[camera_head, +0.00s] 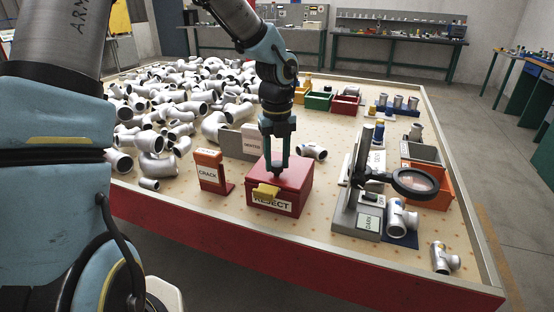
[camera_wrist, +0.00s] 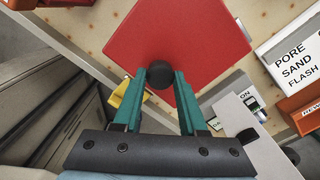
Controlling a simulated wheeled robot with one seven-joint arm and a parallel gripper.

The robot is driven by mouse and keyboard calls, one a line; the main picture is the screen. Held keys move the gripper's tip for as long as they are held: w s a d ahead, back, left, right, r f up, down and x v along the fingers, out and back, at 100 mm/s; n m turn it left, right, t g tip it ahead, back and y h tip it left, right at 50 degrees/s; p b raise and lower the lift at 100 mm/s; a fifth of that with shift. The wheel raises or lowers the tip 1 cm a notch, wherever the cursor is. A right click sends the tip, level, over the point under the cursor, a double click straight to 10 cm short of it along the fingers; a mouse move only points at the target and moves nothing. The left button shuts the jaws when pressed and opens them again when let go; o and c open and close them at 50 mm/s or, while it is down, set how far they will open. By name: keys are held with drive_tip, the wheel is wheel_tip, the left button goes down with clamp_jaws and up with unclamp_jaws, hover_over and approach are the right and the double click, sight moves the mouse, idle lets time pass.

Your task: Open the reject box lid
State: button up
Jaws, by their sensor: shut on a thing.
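The red reject box (camera_head: 287,184) stands near the table's front edge, with a white "REJECT" label and a yellow tab on its front. Its red lid (camera_wrist: 180,40) fills the top of the wrist view and looks closed. A round black knob (camera_wrist: 160,75) sits on the lid. My gripper (camera_head: 278,168) points down over the box in the head view. In the wrist view my gripper (camera_wrist: 160,80) has its two green fingers on either side of the knob, shut on it.
An orange "CRACK" sign block (camera_head: 208,170) stands left of the box. A stand with a magnifier (camera_head: 415,181) is to the right. Many metal pipe fittings (camera_head: 180,95) are heaped at the back left. Some board is bare right of the box.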

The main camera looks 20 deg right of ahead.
clamp_jaws()
idle(0.7)
drive_tip(key=shift+r, duration=0.1)
